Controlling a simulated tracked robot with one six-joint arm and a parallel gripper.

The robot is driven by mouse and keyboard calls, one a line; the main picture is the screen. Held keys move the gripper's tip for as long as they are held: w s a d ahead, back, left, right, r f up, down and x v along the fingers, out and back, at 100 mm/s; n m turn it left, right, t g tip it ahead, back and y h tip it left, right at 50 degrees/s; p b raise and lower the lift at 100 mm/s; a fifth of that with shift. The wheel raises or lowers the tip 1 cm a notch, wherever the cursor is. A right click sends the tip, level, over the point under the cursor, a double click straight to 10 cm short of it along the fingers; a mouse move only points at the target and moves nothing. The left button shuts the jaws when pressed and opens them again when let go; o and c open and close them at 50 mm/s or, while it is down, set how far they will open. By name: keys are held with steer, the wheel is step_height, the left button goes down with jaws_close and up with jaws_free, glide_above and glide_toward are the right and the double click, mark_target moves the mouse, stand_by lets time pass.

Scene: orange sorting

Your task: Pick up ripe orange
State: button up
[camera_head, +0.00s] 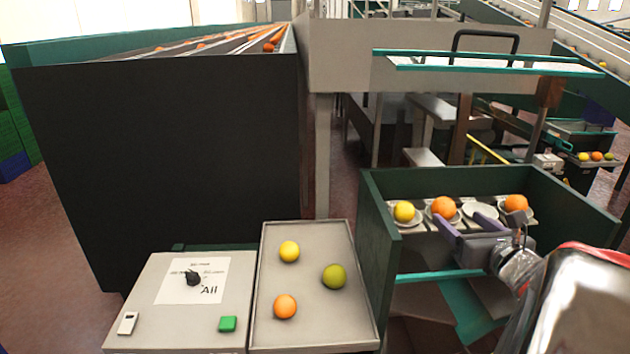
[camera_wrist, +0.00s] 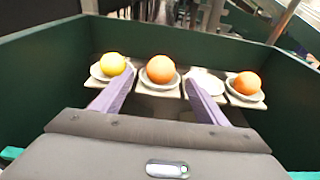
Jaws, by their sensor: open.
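An orange fruit (camera_head: 444,208) sits on a white dish in the green-walled bin; in the wrist view it (camera_wrist: 160,69) shows just beyond and between my fingertips. A second orange fruit (camera_head: 515,203) sits on a dish to the right, also in the wrist view (camera_wrist: 247,83). A yellow fruit (camera_head: 404,211) sits on the left dish, also in the wrist view (camera_wrist: 112,64). One dish (camera_head: 480,211) between the two oranges is empty. My gripper (camera_wrist: 160,88) is open and empty, its purple fingers spread near the row of dishes; it also shows in the head view (camera_head: 478,222).
Green bin walls (camera_head: 378,235) surround the row of dishes. A grey tray (camera_head: 320,325) on the left holds a yellow, a green and an orange fruit. A control box (camera_head: 150,318) with a knob and green button stands beside it.

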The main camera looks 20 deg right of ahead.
mark_target(449, 211)
steer(key=shift+w+d+f, duration=0.1)
steer(key=shift+w+d, duration=0.1)
steer(key=shift+w, duration=0.4)
steer(key=shift+x, duration=2.6)
steer(key=shift+s, duration=0.1)
steer(key=shift+c, duration=0.4)
steer(key=c, duration=1.1)
